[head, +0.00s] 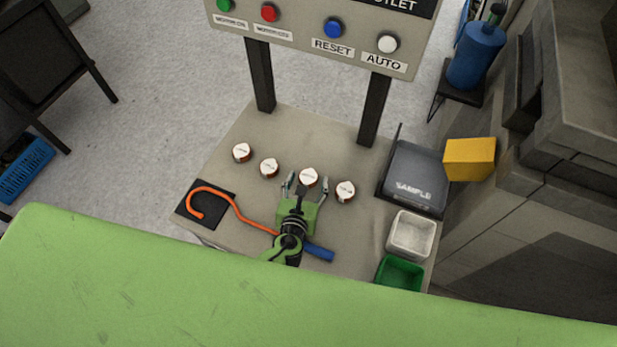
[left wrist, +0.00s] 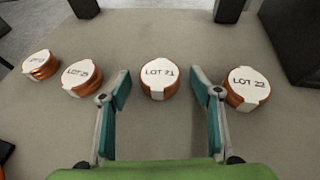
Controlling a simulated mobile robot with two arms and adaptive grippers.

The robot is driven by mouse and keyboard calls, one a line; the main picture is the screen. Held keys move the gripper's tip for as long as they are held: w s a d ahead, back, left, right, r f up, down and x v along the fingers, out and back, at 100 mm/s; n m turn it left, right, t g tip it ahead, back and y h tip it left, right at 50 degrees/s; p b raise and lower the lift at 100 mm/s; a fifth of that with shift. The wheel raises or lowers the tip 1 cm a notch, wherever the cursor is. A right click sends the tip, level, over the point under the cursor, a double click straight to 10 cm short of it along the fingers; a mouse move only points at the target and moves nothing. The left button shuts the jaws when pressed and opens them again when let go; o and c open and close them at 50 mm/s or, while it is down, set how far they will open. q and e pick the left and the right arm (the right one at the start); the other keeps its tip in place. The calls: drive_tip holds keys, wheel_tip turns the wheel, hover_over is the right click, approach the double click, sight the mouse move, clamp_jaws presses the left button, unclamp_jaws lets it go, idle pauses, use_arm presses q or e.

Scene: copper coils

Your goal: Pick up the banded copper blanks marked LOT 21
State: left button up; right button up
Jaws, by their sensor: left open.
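The banded copper blanks marked LOT 21 (left wrist: 159,79) stand on the table, a short copper stack with a white label on top and a white band down the side. They show in the head view too (head: 308,177). My left gripper (head: 305,185) is open; in the left wrist view its fingers (left wrist: 160,90) stand apart to either side of the LOT 21 blanks, and I cannot tell whether they touch. Another stack, marked LOT 22 (left wrist: 246,88), is just right of the right finger. Two more similar stacks (left wrist: 82,77) (left wrist: 41,65) stand to the left. My right gripper is not in view.
An orange hook (head: 230,200) lies on the table left of my left gripper, partly on a black mat (head: 190,212). A grey SAMPLE tray (head: 415,170), a white bin (head: 410,236) and a green bin (head: 400,273) stand at the right. The button panel (head: 320,38) rises on two posts behind.

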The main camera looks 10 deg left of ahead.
use_arm(q)
drive_tip(key=shift+w+f, duration=0.1)
drive_tip(key=shift+w, duration=0.1)
drive_tip(key=c, duration=1.3)
